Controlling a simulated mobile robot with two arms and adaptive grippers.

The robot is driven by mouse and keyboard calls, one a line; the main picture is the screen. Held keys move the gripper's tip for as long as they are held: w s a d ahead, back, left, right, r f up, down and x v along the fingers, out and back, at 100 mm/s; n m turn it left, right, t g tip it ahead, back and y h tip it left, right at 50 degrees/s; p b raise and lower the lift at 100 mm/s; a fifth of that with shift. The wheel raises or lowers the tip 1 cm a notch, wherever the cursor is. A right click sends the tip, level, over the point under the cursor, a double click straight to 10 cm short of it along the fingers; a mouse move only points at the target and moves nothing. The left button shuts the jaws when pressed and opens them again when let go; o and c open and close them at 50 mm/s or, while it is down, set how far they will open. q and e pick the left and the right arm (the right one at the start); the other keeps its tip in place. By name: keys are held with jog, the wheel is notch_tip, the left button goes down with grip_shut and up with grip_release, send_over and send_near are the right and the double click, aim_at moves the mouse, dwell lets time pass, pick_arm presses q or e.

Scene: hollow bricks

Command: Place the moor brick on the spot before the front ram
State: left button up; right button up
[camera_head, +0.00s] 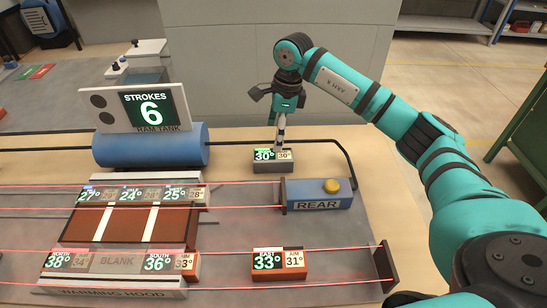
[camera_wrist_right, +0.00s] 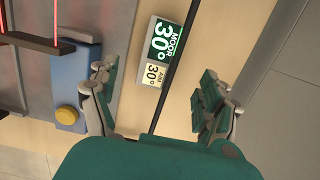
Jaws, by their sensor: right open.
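The moor brick (camera_head: 272,161) is a small block with a green 30° label and a pale AIM 30° label. It lies on the tan table behind the rear ram (camera_head: 318,195), a blue block with a yellow knob. The right wrist view shows the moor brick (camera_wrist_right: 161,50) between the finger lines, beside a black hose. My right gripper (camera_head: 281,122) points down over the brick; in the wrist view its fingers (camera_wrist_right: 158,90) are spread apart with nothing between their pads. No block labelled as the front ram is readable. My left gripper is out of view.
Red lines cross the grey bed, where a row of labelled bricks (camera_head: 145,194) lies behind brown slabs. The east brick (camera_head: 279,262) stands alone at the right. A blue tank (camera_head: 150,147) bears a STROKES 6 sign (camera_head: 143,108).

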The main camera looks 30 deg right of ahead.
aim_at(274, 154)
jog(key=f, duration=0.4)
jog(key=shift+w+a+f+p, duration=0.15)
jog(key=shift+a+p, duration=0.15)
jog(key=shift+p, duration=0.05)
jog(key=shift+w+a+f+p, duration=0.1)
jog(key=shift+f+p, duration=0.4)
jog(key=shift+f, duration=0.85)
jog(key=shift+a+f+p, duration=0.1)
jog(key=shift+f+p, duration=0.35)
jog(key=shift+f, duration=0.85)
jog(key=shift+r, duration=0.1)
grip_shut()
